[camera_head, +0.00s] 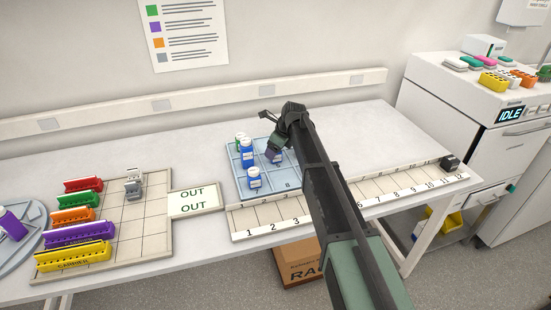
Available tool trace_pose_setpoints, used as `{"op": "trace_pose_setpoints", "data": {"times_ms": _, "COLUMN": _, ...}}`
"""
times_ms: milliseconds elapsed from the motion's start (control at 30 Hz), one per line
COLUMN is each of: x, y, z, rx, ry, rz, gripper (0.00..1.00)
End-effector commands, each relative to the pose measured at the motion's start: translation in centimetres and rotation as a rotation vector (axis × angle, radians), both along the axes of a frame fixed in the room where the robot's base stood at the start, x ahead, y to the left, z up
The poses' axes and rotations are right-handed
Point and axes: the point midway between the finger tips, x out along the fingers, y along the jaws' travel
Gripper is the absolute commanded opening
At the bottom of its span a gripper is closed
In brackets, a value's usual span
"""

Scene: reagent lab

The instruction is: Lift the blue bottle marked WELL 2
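Several small blue bottles with white labels stand in a pale blue gridded tray (233,183) near the middle of the bench. One blue bottle (247,158) is left of centre in the tray, and another blue bottle (254,178) stands at the front. The bottle markings are too small to read, so I cannot tell which is WELL 2. My gripper (273,153) is over the tray's right part, pointing down beside a partly hidden bottle. Its fingers are too small and dark to judge.
A numbered strip (245,235) runs along the front, partly behind my arm. Left are an OUT plate (193,200), a gridded board (155,240) with coloured racks, and a round tray (37,213) with a purple bottle. An IDLE machine (455,110) stands right.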

Motion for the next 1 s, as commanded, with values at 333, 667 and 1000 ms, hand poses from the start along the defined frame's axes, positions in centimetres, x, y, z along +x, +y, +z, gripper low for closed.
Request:
{"op": "trace_pose_setpoints", "data": {"times_ms": 333, "x": 0.0, "y": 0.0, "z": 0.0, "rx": 0.0, "ry": 0.0, "rz": 0.0, "gripper": 0.39}}
{"op": "trace_pose_setpoints", "data": {"times_ms": 667, "x": 0.0, "y": 0.0, "z": 2.0, "rx": 0.0, "ry": 0.0, "rz": 0.0, "gripper": 0.39}}
{"op": "trace_pose_setpoints", "data": {"times_ms": 1000, "x": 0.0, "y": 0.0, "z": 12.1, "rx": 0.0, "ry": 0.0, "rz": 0.0, "gripper": 0.39}}
